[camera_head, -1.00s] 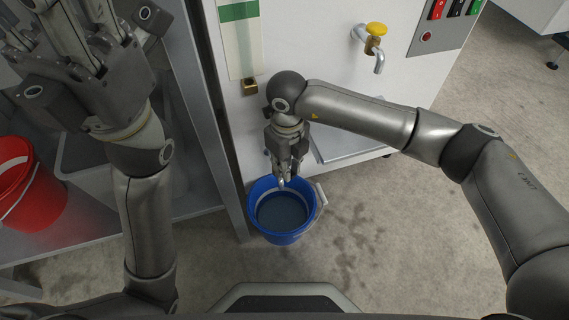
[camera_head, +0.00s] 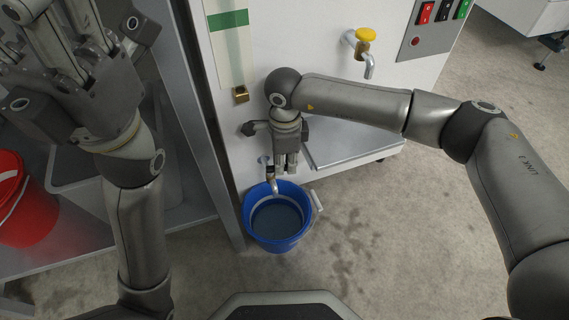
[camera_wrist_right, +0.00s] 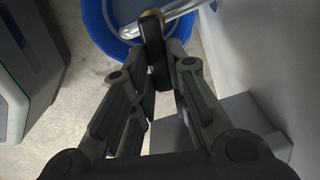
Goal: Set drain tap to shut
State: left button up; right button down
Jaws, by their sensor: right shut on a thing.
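The drain tap (camera_head: 272,180) is low on the white machine front, its metal spout pointing down over a blue bucket (camera_head: 277,238). My right gripper (camera_head: 287,168) points down just right of the tap in the head view. In the right wrist view, my right gripper (camera_wrist_right: 155,75) is shut on the tap's dark handle (camera_wrist_right: 152,45), beside the shiny spout (camera_wrist_right: 178,20). The fingers hide part of the handle. My left gripper (camera_head: 55,35) is raised at the upper left, away from the tap; its fingertips are cut off by the frame.
A yellow-handled tap (camera_head: 365,36) is higher on the machine, near red, black and green switches (camera_head: 443,11). A metal shelf (camera_head: 350,146) juts out right of the gripper. A red bucket (camera_head: 24,208) stands at the left. Floor in front is clear but stained.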

jog(key=shift+w+n, duration=0.35)
jog(key=shift+n, duration=0.85)
jog(key=shift+w+a, duration=0.1)
jog(key=c, duration=1.4)
grip_release()
jog(key=shift+r, duration=0.1)
notch_tip(320, 180, up, 12)
jog(key=shift+f, duration=0.1)
